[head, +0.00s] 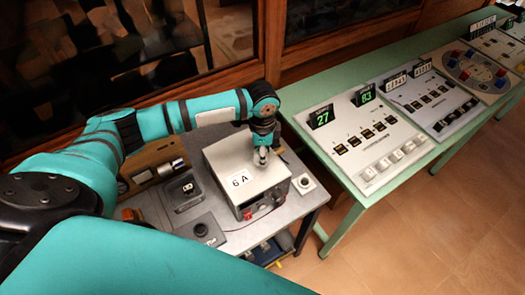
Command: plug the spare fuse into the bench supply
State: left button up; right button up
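The bench supply (222,158), a pale box with a "6 A" label on its top, stands on a small grey table. Its dark front panel (268,204) has small red parts and faces the lower right. My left gripper (262,160) points down over the far part of the supply's top, near its far right edge. It is too small to tell whether it touches the box, is open, or holds anything. I cannot make out the spare fuse or the fuse socket. My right gripper is not in view.
On the grey table (245,238) are a dark tray-like holder (181,192), a black round-knobbed block (201,230), a wooden-cased instrument (145,174) and a small white square piece (304,184). A long green table (322,94) with switch panels stands right. Glass cabinets line the back.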

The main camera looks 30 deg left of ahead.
pick_arm(q)
jog(key=shift+f, duration=0.2)
dwell(0.6)
jog(key=o, duration=1.2)
jog(key=shift+o, duration=0.4)
jog(key=o, duration=0.4)
